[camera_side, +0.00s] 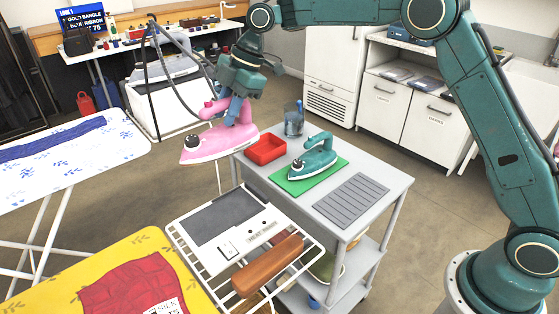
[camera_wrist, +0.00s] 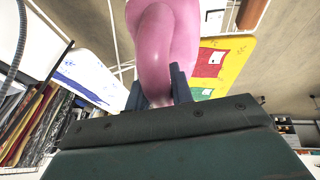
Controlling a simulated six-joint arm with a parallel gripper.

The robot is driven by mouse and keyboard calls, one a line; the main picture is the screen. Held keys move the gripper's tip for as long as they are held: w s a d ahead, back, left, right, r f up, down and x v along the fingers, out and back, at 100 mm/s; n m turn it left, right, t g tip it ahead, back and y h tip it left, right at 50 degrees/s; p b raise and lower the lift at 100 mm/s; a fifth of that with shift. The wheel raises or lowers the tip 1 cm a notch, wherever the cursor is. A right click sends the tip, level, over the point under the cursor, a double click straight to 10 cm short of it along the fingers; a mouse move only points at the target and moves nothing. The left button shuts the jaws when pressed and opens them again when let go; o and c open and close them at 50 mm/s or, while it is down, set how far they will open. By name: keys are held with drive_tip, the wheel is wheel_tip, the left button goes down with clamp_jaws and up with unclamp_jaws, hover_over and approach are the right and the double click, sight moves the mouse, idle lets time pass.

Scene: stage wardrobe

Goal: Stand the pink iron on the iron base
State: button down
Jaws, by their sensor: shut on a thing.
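The pink iron (camera_side: 222,140) hangs in the air left of the grey trolley, its soleplate down and its tip to the left. My gripper (camera_side: 232,108) is shut on its handle. In the wrist view the pink handle (camera_wrist: 155,45) sits between the two dark fingers (camera_wrist: 158,88). I cannot tell for sure which surface is the iron base. A grey ribbed plate (camera_side: 350,200) lies bare on the trolley top at right. A dark grey flat pad (camera_side: 222,216) lies bare on the white wire rack at the end of the yellow board. The pink iron is apart from both.
The trolley top (camera_side: 384,176) also holds a teal iron (camera_side: 318,157) on a green mat (camera_side: 293,184), a red tray (camera_side: 266,149) and a clear bluish jug (camera_side: 294,119). A brown wooden block (camera_side: 268,267) lies on the rack. A yellow board (camera_side: 147,246) bears a red garment (camera_side: 130,287).

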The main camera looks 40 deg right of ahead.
drive_tip(key=shift+w+a+r, duration=0.1)
drive_tip(key=shift+a, duration=0.7)
wheel_tip(320, 180, down, 16)
drive_tip(key=shift+f, duration=2)
drive_tip(key=shift+f, duration=0.15)
drive_tip(key=c, duration=1.2)
unclamp_jaws()
drive_tip(key=shift+f, duration=0.1)
drive_tip(key=shift+c, duration=0.2)
